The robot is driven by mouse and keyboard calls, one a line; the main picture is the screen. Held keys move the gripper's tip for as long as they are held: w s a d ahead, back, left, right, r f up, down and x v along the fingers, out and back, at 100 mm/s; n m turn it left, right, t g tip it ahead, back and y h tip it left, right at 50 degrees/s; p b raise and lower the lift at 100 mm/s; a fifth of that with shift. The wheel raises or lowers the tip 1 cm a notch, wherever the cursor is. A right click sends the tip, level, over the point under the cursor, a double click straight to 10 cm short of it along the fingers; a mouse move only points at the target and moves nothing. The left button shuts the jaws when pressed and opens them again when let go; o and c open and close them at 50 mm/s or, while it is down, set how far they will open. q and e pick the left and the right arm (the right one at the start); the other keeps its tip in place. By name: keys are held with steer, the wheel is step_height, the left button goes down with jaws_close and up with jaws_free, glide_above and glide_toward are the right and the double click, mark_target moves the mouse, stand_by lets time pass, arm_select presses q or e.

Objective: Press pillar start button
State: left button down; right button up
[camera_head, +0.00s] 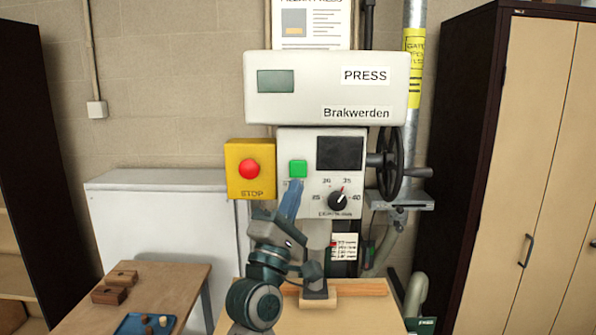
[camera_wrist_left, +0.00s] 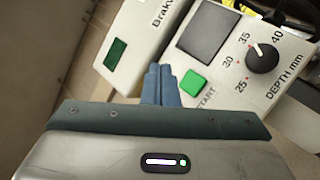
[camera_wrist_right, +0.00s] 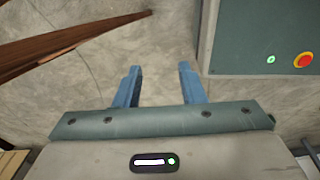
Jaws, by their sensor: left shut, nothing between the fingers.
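The green start button (camera_head: 298,169) sits on the light control panel of the press, left of a dark display. It also shows in the left wrist view (camera_wrist_left: 194,83), with the word START beside it. My left gripper (camera_head: 293,188) is shut and empty, its fingertips just below the button in the head view. In the left wrist view its blue fingers (camera_wrist_left: 160,72) lie together, a little left of the button. I cannot tell whether they touch the panel. My right gripper (camera_wrist_right: 158,78) is open and empty above a grey floor in the right wrist view.
A yellow box with a red stop button (camera_head: 249,169) is left of the panel. A depth knob (camera_head: 338,201) and a handwheel (camera_head: 391,164) are to the right. A wooden table (camera_head: 150,283) holds blocks and a blue tray. In the right wrist view a cabinet has a red button (camera_wrist_right: 303,60).

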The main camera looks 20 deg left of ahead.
arm_select(q)
steer(key=shift+w, duration=0.15)
glide_toward(300, 164)
step_height(300, 164, up, 4)
steer(key=w+d, duration=0.2)
steer(key=shift+w+a+b, duration=0.4)
steer(key=shift+w+a, duration=0.05)
steer(key=shift+w, duration=0.15)
steer(key=shift+r, duration=0.1)
stand_by(1.6)
steer(key=shift+w+a, duration=0.15)
steer(key=shift+w, duration=0.25)
steer(key=shift+w+a, duration=0.1)
steer(key=shift+w, duration=0.3)
stand_by(0.6)
stand_by(0.3)
steer(key=shift+s+d+p, duration=0.25)
steer(key=shift+s+p, duration=0.15)
steer(key=shift+s, duration=0.45)
